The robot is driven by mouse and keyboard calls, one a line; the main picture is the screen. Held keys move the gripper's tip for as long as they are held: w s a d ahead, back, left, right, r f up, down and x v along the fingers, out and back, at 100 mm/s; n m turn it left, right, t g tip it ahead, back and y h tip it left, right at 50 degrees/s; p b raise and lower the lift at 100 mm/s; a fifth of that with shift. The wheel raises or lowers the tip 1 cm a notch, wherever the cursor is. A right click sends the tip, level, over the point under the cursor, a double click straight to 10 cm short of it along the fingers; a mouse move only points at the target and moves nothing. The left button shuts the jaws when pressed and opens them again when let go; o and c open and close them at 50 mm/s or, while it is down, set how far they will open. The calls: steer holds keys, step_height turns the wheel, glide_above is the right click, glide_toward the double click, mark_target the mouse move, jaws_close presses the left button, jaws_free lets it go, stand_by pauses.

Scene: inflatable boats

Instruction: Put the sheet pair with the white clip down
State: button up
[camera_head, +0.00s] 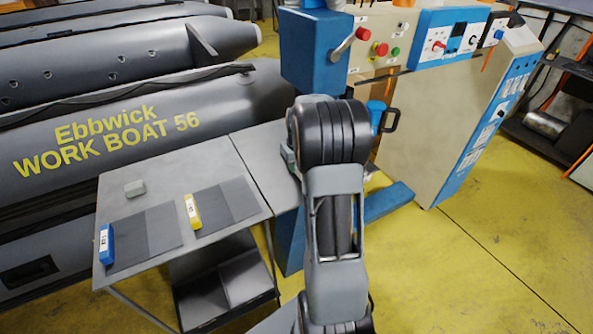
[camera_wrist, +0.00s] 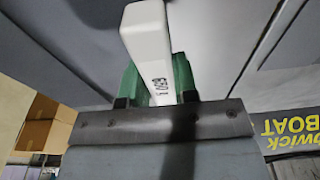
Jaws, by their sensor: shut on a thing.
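In the wrist view, my gripper (camera_wrist: 157,80) is shut on the white clip (camera_wrist: 145,32), with a green pad on each side of it. The clip carries a small dark label that I cannot read. Grey surfaces spread on both sides behind the clip; I cannot tell for certain which of them are the clip's sheets. In the head view my arm hides the gripper's jaws, the white clip and its sheets. I cannot tell how high the clip is held.
The grey table (camera_head: 165,172) bears a sheet pair with a blue clip (camera_head: 106,244), one with a yellow clip (camera_head: 192,211), and a small grey block (camera_head: 135,188). Inflatable boats (camera_head: 120,125) lie behind. A blue-and-beige control cabinet (camera_head: 440,130) stands at right.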

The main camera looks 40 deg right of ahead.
steer(key=shift+w+d+f, duration=0.1)
steer(key=shift+d+f, duration=0.1)
steer(key=shift+f, duration=1.55)
steer(key=shift+f, duration=0.15)
steer(key=o, duration=1)
